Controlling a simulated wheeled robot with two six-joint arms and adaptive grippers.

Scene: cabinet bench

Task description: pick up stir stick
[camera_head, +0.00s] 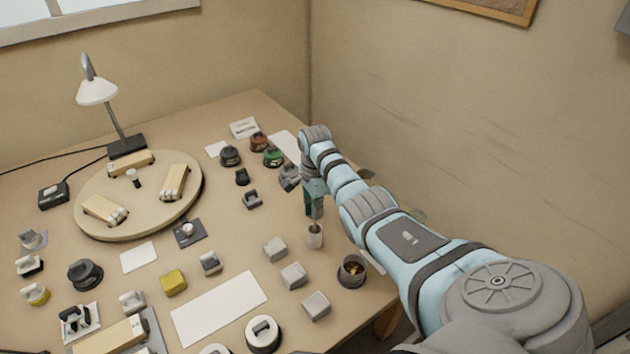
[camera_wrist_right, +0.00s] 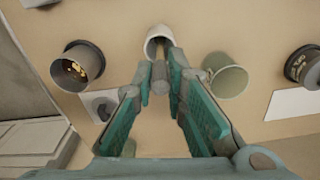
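The stir stick (camera_wrist_right: 161,76) stands in a small white cup (camera_head: 315,238) near the right side of the bench. In the right wrist view the cup's rim (camera_wrist_right: 152,36) shows beyond my fingertips, with the stick's lower part inside it. My right gripper (camera_head: 314,207) points down just above the cup, its teal fingers on both sides of the stick. In the right wrist view the fingertips (camera_wrist_right: 161,84) appear closed against the stick, with no clear gap. My left gripper is not in view.
A dark cup with brownish contents (camera_head: 352,272) stands right of the white cup. A pale green cup (camera_wrist_right: 228,80) is close beside my fingers in the right wrist view. Several grey blocks (camera_head: 293,275) lie nearby. A round turntable (camera_head: 160,222) and a lamp (camera_head: 97,92) stand at the left.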

